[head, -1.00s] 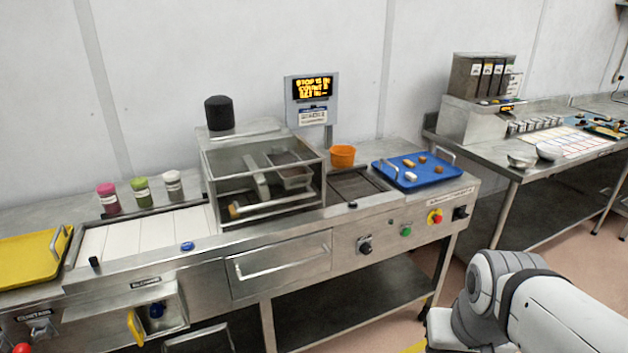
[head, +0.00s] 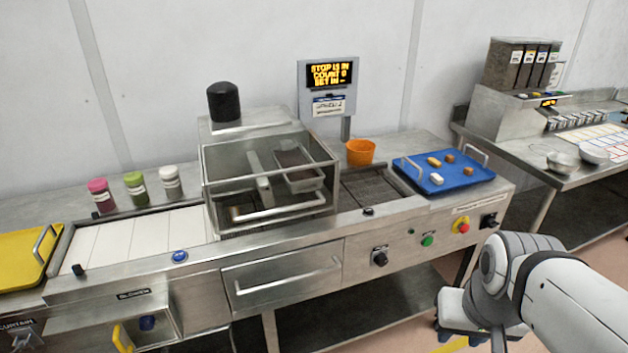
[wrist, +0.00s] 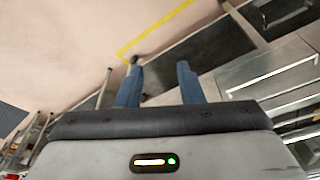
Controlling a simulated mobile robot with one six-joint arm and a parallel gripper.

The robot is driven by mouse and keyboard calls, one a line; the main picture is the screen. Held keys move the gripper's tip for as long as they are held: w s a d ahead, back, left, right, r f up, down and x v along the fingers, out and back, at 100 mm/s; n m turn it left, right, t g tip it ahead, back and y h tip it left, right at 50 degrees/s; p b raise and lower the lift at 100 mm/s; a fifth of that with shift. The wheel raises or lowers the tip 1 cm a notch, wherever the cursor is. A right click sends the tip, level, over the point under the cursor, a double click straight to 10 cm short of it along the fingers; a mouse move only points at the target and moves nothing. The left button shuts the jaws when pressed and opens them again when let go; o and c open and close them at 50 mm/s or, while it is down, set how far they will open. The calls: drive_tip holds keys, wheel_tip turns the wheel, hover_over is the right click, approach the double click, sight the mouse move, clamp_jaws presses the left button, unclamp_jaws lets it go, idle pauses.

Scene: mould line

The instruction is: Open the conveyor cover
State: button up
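The conveyor cover (head: 268,170) is a clear box with a metal frame over the middle of the conveyor line. It is down, with a bar handle (head: 270,209) along its lower front. A metal tray and other parts show through its panels. My gripper (wrist: 160,82) shows in the wrist view with its two blue fingers apart and nothing between them. In the head view my arm is at the lower right, well away from the cover, and the fingertips there are largely out of frame.
A blue tray (head: 408,175) with several small pieces and an orange cup (head: 361,152) stand right of the cover. Several jars (head: 136,186) and a yellow tray (head: 18,256) are at left. A sign (head: 328,86) stands behind. A drawer handle (head: 287,276) juts from the front.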

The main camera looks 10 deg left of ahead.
drive_tip(key=w+a+f+n+t+y+b, duration=0.25)
drive_tip(key=w+a+n+t, duration=0.35)
drive_tip(key=w, duration=0.5)
drive_tip(key=w+a+f+n+t+y+b, duration=0.1)
drive_tip(key=w+a+n+t+b, duration=0.25)
drive_tip(key=w+a+n, duration=0.6)
drive_tip(key=n+y+b, duration=0.5)
drive_tip(key=n+y, duration=0.8)
drive_tip(key=n, duration=0.1)
approach(276, 211)
drive_tip(key=w+a, duration=0.2)
drive_tip(key=shift+g, duration=0.35)
drive_tip(key=p+x, duration=0.1)
drive_tip(key=x, duration=0.6)
drive_tip(key=shift+w+a+r+p, duration=0.2)
drive_tip(key=shift+w+p, duration=0.1)
drive_tip(key=shift+p, duration=0.1)
drive_tip(key=shift+c, duration=0.3)
clamp_jaws()
